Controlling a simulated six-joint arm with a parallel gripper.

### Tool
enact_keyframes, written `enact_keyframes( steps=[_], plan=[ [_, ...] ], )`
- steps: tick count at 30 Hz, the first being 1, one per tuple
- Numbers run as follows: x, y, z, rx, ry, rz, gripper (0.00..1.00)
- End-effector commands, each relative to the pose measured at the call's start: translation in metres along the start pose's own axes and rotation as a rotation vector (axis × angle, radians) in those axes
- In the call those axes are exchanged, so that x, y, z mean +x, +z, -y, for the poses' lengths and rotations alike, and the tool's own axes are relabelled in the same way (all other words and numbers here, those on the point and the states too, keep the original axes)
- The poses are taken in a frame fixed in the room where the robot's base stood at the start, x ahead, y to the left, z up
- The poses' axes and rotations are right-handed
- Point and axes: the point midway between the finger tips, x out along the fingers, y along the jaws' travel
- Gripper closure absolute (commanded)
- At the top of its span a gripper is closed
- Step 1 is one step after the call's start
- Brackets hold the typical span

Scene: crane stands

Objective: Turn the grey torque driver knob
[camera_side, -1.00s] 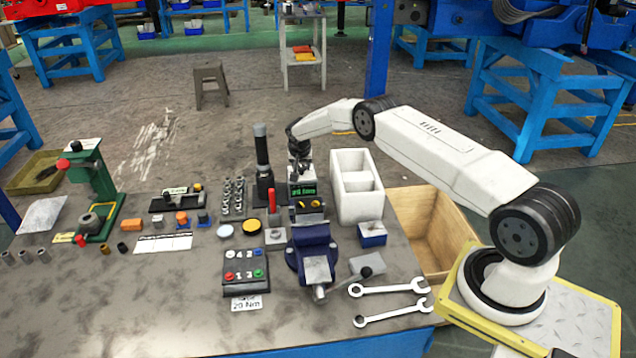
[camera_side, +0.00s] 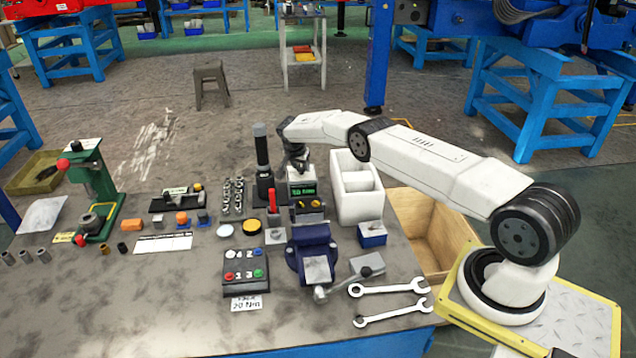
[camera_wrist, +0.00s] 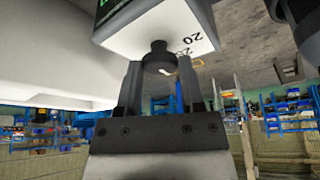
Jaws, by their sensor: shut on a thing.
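The torque driver box (camera_side: 302,190) stands behind the blue vise in the side view, with a small green-lit display on its front. In the wrist view its pale face (camera_wrist: 190,27) carries printed numbers, one reading 20. The dark grey knob (camera_wrist: 159,58), with a light pointer mark, sticks out from this face. My gripper (camera_wrist: 159,72) has one finger on each side of the knob and is shut on it. In the side view my gripper (camera_side: 298,162) is at the top of the box, and the knob is hidden there.
A white two-part bin (camera_side: 357,205) stands close to the right of the box. A black post with a grey top (camera_side: 262,150) stands close to the left. The blue vise (camera_side: 312,255), button box (camera_side: 245,270) and two wrenches (camera_side: 390,288) lie in front.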

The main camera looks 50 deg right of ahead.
Motion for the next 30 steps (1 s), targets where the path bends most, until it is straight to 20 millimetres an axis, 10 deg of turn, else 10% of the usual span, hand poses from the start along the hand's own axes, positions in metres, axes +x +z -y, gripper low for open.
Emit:
enact_keyframes(
  steps=[14,15,18,30],
  plan=[
    [0.0000,-0.0001,0.0000,0.041,0.016,-0.002,1.00],
    [0.0000,-0.0001,0.0000,0.041,0.016,-0.002,0.48],
    [0.0000,-0.0001,0.0000,0.041,0.016,-0.002,0.16],
    [-0.0008,-0.0002,0.0002,0.041,0.015,-0.001,0.16]
  ],
)
